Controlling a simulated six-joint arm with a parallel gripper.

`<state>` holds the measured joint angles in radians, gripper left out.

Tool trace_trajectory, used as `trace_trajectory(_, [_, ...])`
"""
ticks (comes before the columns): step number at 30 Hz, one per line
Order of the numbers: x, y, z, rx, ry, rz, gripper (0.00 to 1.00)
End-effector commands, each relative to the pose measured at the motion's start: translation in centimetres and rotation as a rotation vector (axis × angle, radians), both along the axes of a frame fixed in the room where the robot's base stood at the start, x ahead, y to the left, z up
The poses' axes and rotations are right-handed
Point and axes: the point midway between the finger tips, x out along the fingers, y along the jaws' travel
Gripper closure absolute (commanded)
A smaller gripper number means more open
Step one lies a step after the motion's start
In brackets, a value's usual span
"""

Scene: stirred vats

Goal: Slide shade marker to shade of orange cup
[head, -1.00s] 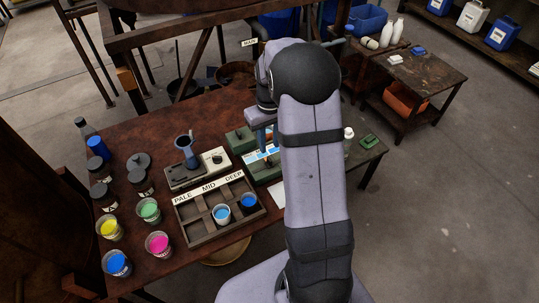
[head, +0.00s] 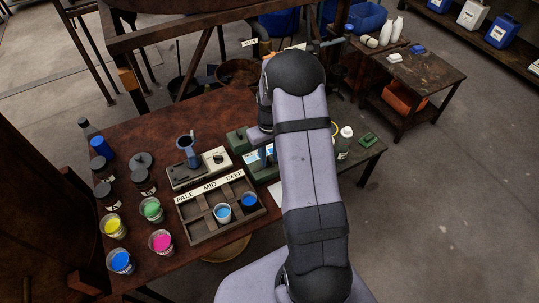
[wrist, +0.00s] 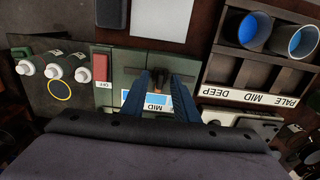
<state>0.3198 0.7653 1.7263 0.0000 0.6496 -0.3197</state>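My gripper (wrist: 160,80) points at the green shade device (wrist: 125,65) in the wrist view. Its two blue fingers are apart, with a small brown-orange piece (wrist: 160,92), perhaps the marker, between them. Whether they press on it I cannot tell. Beside the fingers is a blue shade strip (wrist: 132,100) with a "MID" label. In the head view my arm partly hides the device (head: 238,139) and its strip. I see no orange cup. The rack (head: 197,228) labelled PALE, MID, DEEP holds a lighter blue cup (head: 222,214) under MID and a deeper blue cup (head: 249,201) under DEEP.
Yellow (head: 113,226), green (head: 151,209), magenta (head: 161,242) and blue (head: 121,261) cups stand at the table's left. A grey device with a funnel (head: 187,145) stands behind the rack. White-capped bottles (wrist: 52,69) stand beside the green device.

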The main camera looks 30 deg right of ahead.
Motion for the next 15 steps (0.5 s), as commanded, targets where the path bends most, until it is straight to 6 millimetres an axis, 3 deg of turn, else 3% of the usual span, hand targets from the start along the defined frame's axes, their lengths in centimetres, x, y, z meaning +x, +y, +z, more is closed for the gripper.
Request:
trace_trajectory(5, [0.01,0.0,-0.01,0.0,0.0,0.0,0.73])
trace_trajectory(8, [0.0,0.0,-0.01,0.0,0.0,0.0,0.97])
trace_trajectory(9, [0.0,0.0,0.0,0.0,0.0,0.0,1.0])
trace_trajectory(15, [0.0,0.0,0.01,0.0,0.0,0.0,1.0])
